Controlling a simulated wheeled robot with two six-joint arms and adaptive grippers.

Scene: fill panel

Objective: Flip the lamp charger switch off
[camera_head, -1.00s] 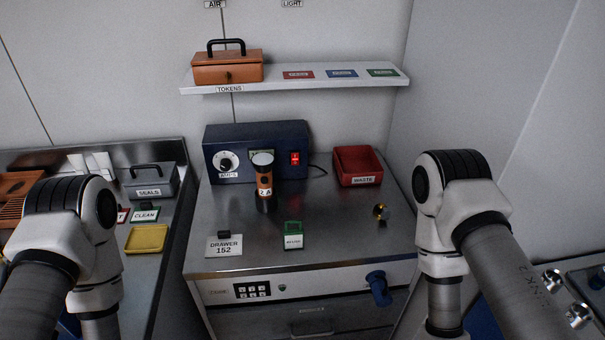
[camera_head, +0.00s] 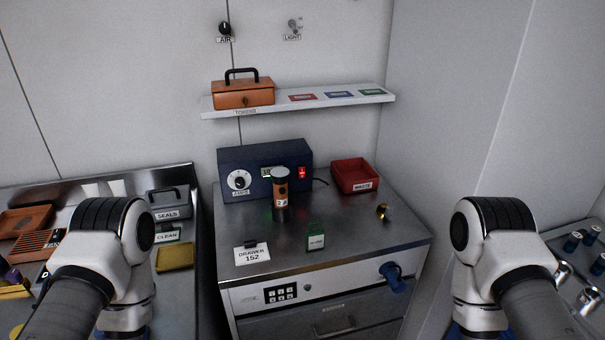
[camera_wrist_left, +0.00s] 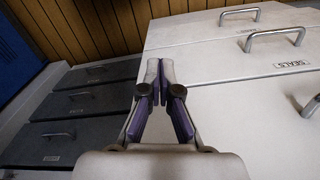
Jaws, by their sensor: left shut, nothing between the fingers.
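The charger is a dark blue box (camera_head: 230,158) at the back of the steel cabinet top in the head view. Its front has an AMPS dial (camera_head: 239,180), a small display (camera_head: 267,171) partly behind the lamp, and a lit red rocker switch (camera_head: 302,173). An orange and black lamp (camera_head: 280,196) stands upright in front of the charger. In the left wrist view my left gripper (camera_wrist_left: 161,68) is shut and empty, above pale and dark drawer fronts. Both grippers are out of sight in the head view, where only my arm links show. My right gripper is not seen.
A red waste bin (camera_head: 356,175), a brass knob-like piece (camera_head: 383,212), a green-topped card (camera_head: 316,236) and a drawer sign (camera_head: 252,254) stand on the cabinet top. A shelf (camera_head: 300,106) holding an orange box (camera_head: 243,93) is above. A tray counter is at left.

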